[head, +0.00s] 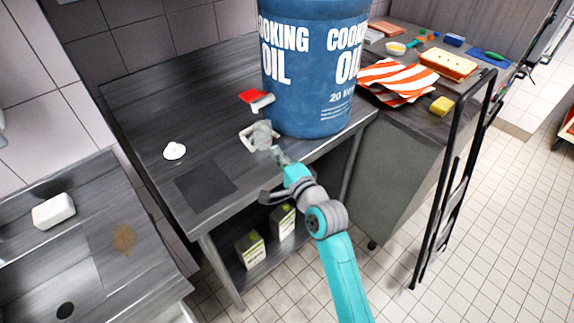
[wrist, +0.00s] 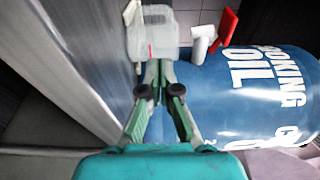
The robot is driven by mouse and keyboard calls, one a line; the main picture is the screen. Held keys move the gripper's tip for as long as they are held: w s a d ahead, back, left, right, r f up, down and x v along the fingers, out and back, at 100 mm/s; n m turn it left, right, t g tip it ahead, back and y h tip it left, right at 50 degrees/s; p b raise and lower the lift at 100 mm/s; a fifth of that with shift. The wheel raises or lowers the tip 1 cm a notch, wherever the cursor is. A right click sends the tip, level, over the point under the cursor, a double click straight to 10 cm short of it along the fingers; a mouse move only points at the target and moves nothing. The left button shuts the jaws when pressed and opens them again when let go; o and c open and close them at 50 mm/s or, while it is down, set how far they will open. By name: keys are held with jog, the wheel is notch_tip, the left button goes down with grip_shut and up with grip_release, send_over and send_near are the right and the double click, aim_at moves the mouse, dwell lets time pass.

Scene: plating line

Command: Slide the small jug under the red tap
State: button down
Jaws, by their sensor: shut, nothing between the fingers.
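The small jug (wrist: 158,27) is pale and see-through, standing on the grey metal table; it also shows in the head view (head: 262,134), small and partly behind my gripper. The red tap (head: 251,97) with its white spout is on the blue cooking oil drum. In the wrist view the red tap (wrist: 229,25) is to the right of the jug, and the jug is not under the spout. My gripper (head: 277,155) is shut and empty. In the wrist view its fingertips (wrist: 160,64) are at the jug's near side; I cannot tell whether they touch.
The blue drum (head: 305,100) stands right beside my gripper. A dark square (head: 206,190) and a white object (head: 174,151) lie on the table's left part, otherwise clear. A sink (head: 60,275) is at left. A crowded counter (head: 415,120) and black frame (head: 452,170) are at right.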

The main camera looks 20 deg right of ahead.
aim_at(266, 139)
jog(key=shift+w+a, duration=0.15)
jog(key=shift+w, duration=0.9)
jog(key=shift+w+a, duration=0.1)
jog(key=shift+w, duration=0.9)
jog(key=shift+w+a, duration=0.15)
jog(key=shift+w, duration=0.85)
jog(key=shift+w+a, duration=0.1)
jog(key=shift+w, duration=0.85)
jog(key=shift+s, duration=0.1)
